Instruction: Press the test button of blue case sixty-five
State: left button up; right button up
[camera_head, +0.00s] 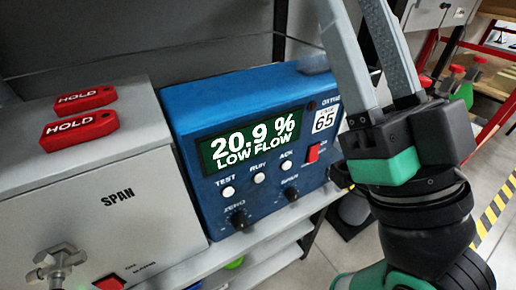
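The blue case (185,103) carries a white label (324,119) reading 65. Its green display (253,140) reads 20.9 % LOW FLOW. The round white TEST button (228,192) is at the left of a row of three, uncovered in view. My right gripper (366,40) is to the right of the case, with its fingers pointing up out of the top edge. The fingers stand apart with a gap and nothing visible between them; their tips are out of view. It overlaps the case's right edge in the picture, well away from the TEST button. My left gripper is not in view.
The RUN button (259,178) and ACK button (287,165) sit right of TEST, with ZERO (239,219) and SPAN (291,193) knobs below and a red switch (312,153) at right. A grey SPAN box (60,190) with red HOLD tags (80,127) stands left. A shelf edge (265,237) runs below.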

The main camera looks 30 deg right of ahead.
dwell(0.4)
grip_shut()
dwell(1.5)
